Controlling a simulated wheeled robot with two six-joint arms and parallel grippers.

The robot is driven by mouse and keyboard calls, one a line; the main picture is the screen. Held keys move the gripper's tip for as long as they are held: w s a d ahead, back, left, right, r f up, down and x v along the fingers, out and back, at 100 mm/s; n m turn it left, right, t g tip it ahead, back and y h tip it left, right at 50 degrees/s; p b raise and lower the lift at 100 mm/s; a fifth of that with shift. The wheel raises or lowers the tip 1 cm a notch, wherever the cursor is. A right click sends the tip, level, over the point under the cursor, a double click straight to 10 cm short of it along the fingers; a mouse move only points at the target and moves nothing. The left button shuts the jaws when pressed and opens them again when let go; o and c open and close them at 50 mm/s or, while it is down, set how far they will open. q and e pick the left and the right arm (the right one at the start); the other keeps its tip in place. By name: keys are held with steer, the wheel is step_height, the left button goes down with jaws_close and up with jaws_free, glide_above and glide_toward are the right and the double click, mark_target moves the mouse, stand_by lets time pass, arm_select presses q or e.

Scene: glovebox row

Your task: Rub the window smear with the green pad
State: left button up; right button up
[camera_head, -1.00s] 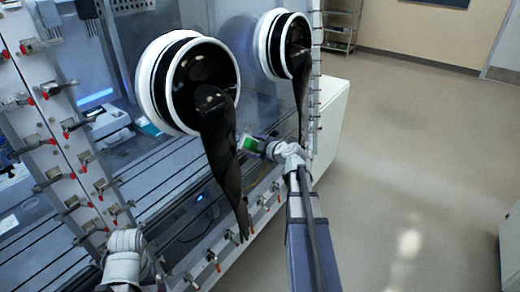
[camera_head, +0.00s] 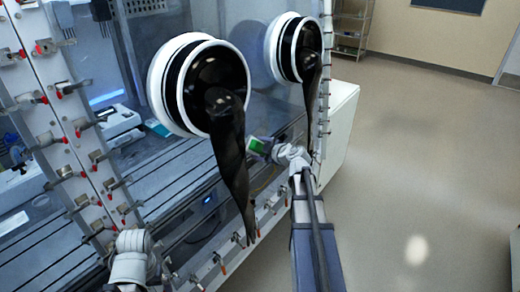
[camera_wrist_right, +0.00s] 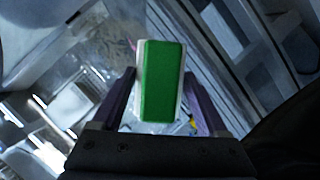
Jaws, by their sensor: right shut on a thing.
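The green pad (camera_head: 257,146) is a small block with a pale backing. My right gripper (camera_head: 266,148) is shut on it, in front of the glovebox window between the two black gloves. In the right wrist view the pad (camera_wrist_right: 163,80) stands upright between the two dark fingers (camera_wrist_right: 160,100), green face visible. The window (camera_wrist_right: 95,55) is beyond it; I cannot tell whether the pad touches the glass. A hazy grey patch shows on the window at the upper left of the wrist view, but I cannot tell if it is the smear. My left gripper is not in view.
Two white-ringed ports with black gloves (camera_head: 228,150) (camera_head: 308,80) stick out from the window, close left and right of my right gripper. Red-tipped clamps (camera_head: 65,175) line the frame. Open floor (camera_head: 420,170) lies to the right.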

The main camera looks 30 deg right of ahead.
mark_target(268, 133)
steer(key=shift+w+a+f, duration=0.1)
steer(key=shift+w+a, duration=0.25)
steer(key=shift+w, duration=0.45)
steer(key=shift+d, duration=0.15)
steer(key=shift+w+d, duration=0.3)
steer(key=shift+d, duration=0.55)
steer(key=shift+w+d, duration=0.25)
steer(key=shift+d, duration=0.55)
steer(key=shift+w+d, duration=0.4)
steer(key=shift+d, duration=0.4)
steer(key=shift+w+d, duration=0.4)
steer(key=shift+d, duration=0.4)
steer(key=shift+w+d, duration=0.3)
steer(key=shift+d, duration=0.25)
steer(key=shift+w+d, duration=0.25)
steer(key=shift+d, duration=0.3)
steer(key=shift+w+d, duration=0.2)
steer(key=shift+d, duration=0.35)
